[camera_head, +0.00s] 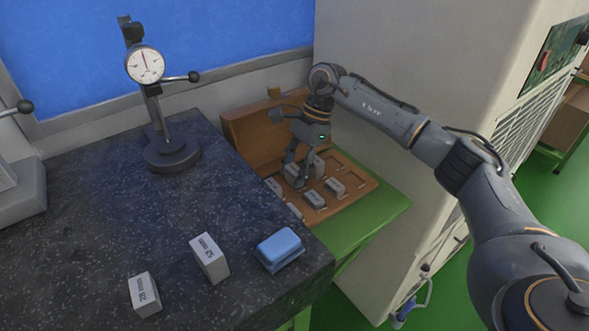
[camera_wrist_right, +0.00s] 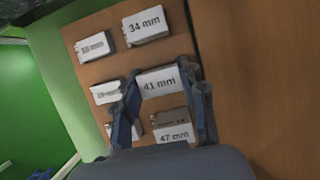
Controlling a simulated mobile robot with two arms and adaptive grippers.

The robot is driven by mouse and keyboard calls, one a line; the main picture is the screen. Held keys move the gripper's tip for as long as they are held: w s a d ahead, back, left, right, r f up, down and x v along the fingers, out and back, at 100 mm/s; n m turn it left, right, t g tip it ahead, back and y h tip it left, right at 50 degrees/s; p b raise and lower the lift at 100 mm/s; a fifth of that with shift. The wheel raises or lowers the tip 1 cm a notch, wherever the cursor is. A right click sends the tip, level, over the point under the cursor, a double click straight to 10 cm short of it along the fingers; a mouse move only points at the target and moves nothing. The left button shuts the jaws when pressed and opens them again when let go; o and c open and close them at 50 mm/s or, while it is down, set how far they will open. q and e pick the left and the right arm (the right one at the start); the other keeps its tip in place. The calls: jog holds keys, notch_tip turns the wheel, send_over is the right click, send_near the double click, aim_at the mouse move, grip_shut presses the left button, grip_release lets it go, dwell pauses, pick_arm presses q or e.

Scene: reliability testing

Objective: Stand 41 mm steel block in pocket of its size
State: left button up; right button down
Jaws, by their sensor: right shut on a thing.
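The steel block marked "41 mm" (camera_wrist_right: 160,81) is between the fingers of my right gripper (camera_wrist_right: 168,100) in the right wrist view. In the head view, my right gripper (camera_head: 298,166) points down over the open wooden case (camera_head: 361,174), shut on the block. The block is within the rows of blocks in the case. Whether its lower end is inside a pocket or just above one cannot be told, as its base is hidden. Beside it in the wrist view are blocks marked "34 mm" (camera_wrist_right: 146,26) and "47 mm" (camera_wrist_right: 172,138). My left gripper is not in view.
The case lid (camera_head: 262,128) stands open behind. On the dark granite slab (camera_head: 95,225) are a dial gauge stand (camera_head: 172,152), two pale labelled blocks (camera_head: 209,258) and (camera_head: 145,294), and a blue item (camera_head: 280,248). A tall pale cabinet (camera_head: 425,50) stands close behind my right arm.

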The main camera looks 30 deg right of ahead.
jog(key=shift+f, duration=0.25)
jog(key=c, duration=0.7)
grip_release()
